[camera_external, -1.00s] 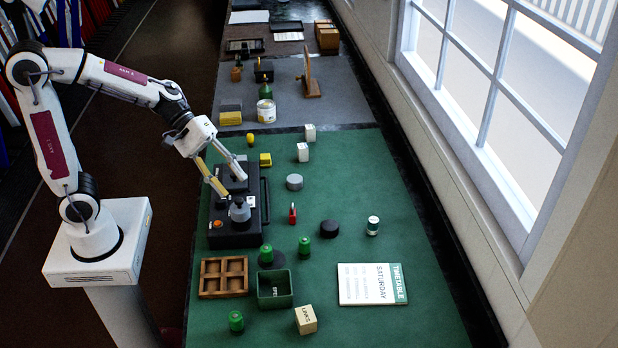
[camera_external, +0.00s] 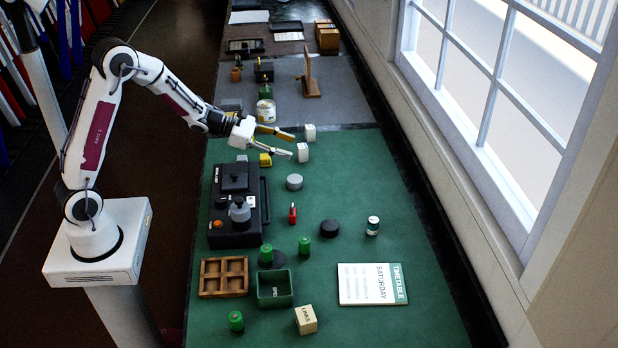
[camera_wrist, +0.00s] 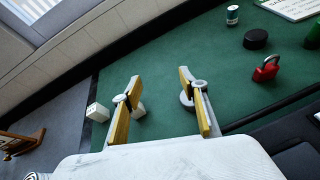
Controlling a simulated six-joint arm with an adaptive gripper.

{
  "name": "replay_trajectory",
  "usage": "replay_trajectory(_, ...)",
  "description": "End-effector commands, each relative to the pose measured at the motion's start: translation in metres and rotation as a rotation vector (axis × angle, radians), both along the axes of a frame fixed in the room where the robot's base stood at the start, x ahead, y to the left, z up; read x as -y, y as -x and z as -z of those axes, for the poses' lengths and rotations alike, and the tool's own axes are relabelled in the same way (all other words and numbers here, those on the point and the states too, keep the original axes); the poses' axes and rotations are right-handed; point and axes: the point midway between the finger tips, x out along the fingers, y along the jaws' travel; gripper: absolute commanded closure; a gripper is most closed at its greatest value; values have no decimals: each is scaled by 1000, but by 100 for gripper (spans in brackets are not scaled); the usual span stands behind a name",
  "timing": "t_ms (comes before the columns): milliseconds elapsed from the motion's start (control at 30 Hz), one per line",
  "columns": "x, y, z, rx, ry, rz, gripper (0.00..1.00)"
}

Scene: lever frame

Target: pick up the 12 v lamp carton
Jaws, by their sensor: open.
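Two small white cartons stand on the green mat near its far end. The farther one (camera_external: 310,133) shows at the left in the wrist view (camera_wrist: 97,112), with small dark marks. The nearer one (camera_external: 302,152) is partly hidden behind a finger in the wrist view (camera_wrist: 140,108). Their print is too small to tell which is the 12 V lamp carton. My gripper (camera_external: 292,146) is open and empty, its fingers pointing right, close to the cartons in the picture. It also shows in the wrist view (camera_wrist: 160,76). Contact cannot be told.
A grey cylinder (camera_external: 294,182), a red padlock (camera_external: 292,214) and a black puck (camera_external: 329,228) lie nearer on the mat. A yellow block (camera_external: 265,160) and a black lever box (camera_external: 236,225) are to the left. The window wall borders the right side.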

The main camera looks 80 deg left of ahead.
Motion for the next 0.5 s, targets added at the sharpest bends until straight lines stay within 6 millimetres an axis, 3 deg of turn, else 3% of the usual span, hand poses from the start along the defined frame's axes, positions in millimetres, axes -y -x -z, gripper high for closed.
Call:
replay_trajectory(33,-19,0,12,-5,38,-58,57)
replay_trajectory(200,-67,1,38,-6,139,-218,57)
replay_trajectory(333,-88,4,50,-6,181,-287,57)
replay_trajectory(500,-96,5,55,-6,197,-314,57)
